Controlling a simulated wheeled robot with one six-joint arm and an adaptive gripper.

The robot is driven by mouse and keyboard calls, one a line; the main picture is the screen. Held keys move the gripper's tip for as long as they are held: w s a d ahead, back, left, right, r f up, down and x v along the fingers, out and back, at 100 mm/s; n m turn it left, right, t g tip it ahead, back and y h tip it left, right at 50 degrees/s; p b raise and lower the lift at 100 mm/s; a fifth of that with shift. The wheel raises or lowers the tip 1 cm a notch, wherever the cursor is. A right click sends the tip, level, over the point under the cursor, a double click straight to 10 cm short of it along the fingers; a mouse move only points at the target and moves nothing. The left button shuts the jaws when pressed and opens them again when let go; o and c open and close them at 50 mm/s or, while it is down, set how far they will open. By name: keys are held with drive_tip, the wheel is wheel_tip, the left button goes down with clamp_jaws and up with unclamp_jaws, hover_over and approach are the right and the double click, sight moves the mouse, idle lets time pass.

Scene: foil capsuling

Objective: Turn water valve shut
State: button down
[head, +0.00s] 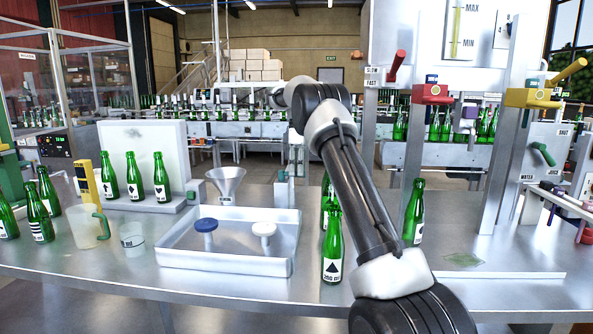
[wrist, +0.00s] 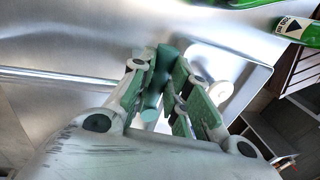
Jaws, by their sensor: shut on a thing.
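The water valve's green handle (head: 543,153) is on a grey panel at the far right of the head view. It slants from upper left to lower right. The panel reads "WATER" below left of it and "SHUT" above right. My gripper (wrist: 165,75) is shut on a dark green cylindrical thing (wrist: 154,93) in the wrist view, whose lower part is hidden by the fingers. I cannot tell what this thing is. A tray with a white knob shows beyond the fingers, so my gripper appears near the tray, apart from the panel. I cannot make out the gripper in the head view.
The metal tray (head: 225,265) holds a blue knob (head: 206,226) and a white knob (head: 263,231). A labelled bottle (head: 333,250) stands right of it, and another bottle (head: 414,213) farther right. A funnel (head: 226,180) stands behind. A red valve (head: 432,94) and yellow valve (head: 528,97) sit on posts.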

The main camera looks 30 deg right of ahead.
drive_tip(key=shift+w+d+r, duration=0.1)
idle(0.4)
drive_tip(key=c, duration=1.4)
unclamp_jaws()
drive_tip(key=shift+o, duration=0.2)
